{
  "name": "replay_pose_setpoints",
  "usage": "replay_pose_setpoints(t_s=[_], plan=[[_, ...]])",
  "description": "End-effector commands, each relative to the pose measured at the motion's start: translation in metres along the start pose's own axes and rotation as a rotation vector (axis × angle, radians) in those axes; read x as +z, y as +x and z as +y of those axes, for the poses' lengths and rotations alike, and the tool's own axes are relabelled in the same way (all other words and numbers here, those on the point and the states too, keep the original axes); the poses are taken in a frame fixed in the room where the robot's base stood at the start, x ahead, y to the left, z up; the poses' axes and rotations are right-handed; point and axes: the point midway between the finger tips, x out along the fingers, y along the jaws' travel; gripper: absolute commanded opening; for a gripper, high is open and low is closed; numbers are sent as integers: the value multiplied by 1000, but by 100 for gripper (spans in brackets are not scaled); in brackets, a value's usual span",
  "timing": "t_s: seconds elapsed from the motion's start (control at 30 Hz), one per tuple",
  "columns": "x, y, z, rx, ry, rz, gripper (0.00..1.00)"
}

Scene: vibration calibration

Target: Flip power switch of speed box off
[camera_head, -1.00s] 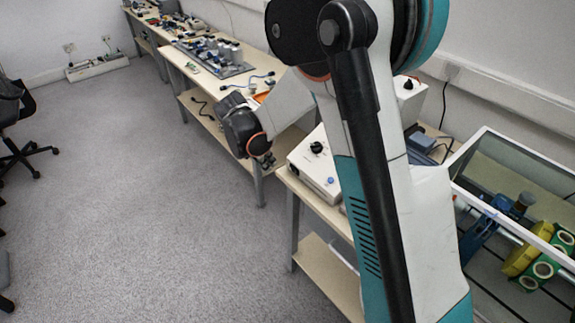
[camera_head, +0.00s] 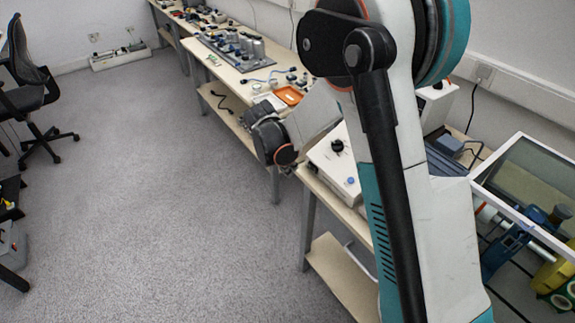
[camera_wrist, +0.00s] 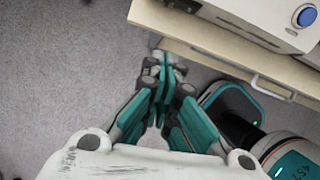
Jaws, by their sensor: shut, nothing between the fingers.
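A white box with a black knob, which looks like the speed box (camera_head: 336,158), sits on the near wooden bench, partly behind my arm. It also shows at the upper right of the wrist view (camera_wrist: 262,12), with a round blue button (camera_wrist: 306,16) on its face. I cannot make out which part is its power switch. My gripper (camera_wrist: 167,60) is shut and empty. In the wrist view its fingertips overlap the bench edge, left of and below the box. I see no contact with the box.
The wooden bench edge (camera_wrist: 215,52) lies beside my fingers. A glass-topped case (camera_head: 530,180) stands at the right. Another bench with an orange tray (camera_head: 288,96) and several devices runs back along the wall. An office chair (camera_head: 30,90) stands at the left. The carpet between is clear.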

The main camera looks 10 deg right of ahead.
Motion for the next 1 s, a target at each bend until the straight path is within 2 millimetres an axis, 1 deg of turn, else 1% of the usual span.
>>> replay_pose_setpoints(t_s=[0.03,0.23,0.3,0.4,0.5,0.7,1.0], plan=[[-1,15,0,-1,2,0,0],[-1,52,0,0,1,0,0],[13,53,-1,-1,4,0,0],[25,57,0,0,3,0,0],[32,59,0,0,1,0,0],[38,60,0,0,0,0,0],[36,59,1,0,-1,0,0]])
